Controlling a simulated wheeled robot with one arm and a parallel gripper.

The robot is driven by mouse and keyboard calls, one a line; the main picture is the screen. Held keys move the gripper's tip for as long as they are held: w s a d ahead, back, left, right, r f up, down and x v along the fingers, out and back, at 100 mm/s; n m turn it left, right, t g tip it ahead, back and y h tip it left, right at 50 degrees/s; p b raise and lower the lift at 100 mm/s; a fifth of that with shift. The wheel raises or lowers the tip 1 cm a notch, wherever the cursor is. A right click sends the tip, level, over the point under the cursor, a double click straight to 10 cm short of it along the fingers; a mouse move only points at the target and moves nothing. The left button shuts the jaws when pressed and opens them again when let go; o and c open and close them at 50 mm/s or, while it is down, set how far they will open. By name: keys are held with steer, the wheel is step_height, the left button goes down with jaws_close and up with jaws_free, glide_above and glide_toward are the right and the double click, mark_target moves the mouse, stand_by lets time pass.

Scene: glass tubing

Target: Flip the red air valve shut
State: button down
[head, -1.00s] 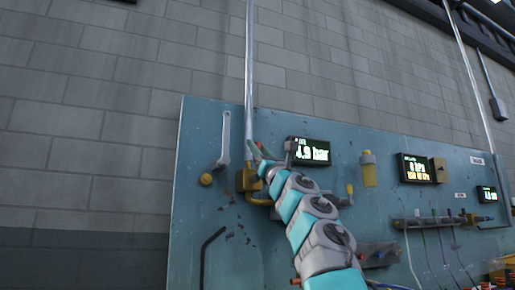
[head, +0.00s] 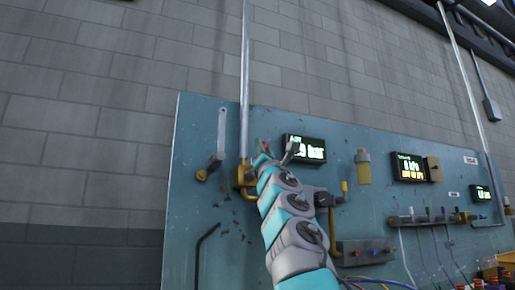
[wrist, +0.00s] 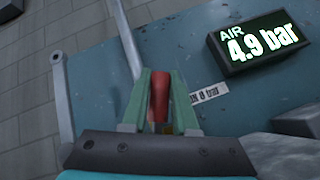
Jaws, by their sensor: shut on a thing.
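The red valve lever (wrist: 158,95) stands between the two green fingers of my gripper (wrist: 160,92) in the wrist view, and the fingers are shut on it. In the head view my gripper (head: 262,148) is at the upper right of the brass valve fitting (head: 243,177), at the foot of the vertical pipe. The lever is too small there to make out clearly. The valve body below the lever is mostly hidden by my gripper.
The blue-green panel (head: 200,130) carries a wrench (head: 220,135) left of the pipe (head: 245,80). Right of my arm are a grey fitting with a yellow handle (head: 344,188), a yellow cylinder (head: 363,168) and another display (head: 408,167). Hoses hang at the lower right.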

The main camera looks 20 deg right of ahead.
steer(key=shift+d+f+m+g+h+p, duration=0.95)
steer(key=shift+m+g+h, duration=0.8)
steer(key=shift+m, duration=1.4)
steer(key=shift+d+f+m+g+h+p, duration=0.6)
steer(key=shift+f+m+g+h, duration=0.65)
steer(key=shift+m+g, duration=1.4)
steer(key=shift+d+f+m+g+h+p, duration=0.55)
steer(key=shift+d+f+m+g+h, duration=0.75)
steer(key=shift+m, duration=2.3)
steer(key=shift+a+r, duration=0.15)
steer(key=shift+a, duration=0.15)
steer(key=c, duration=0.7)
jaws_free()
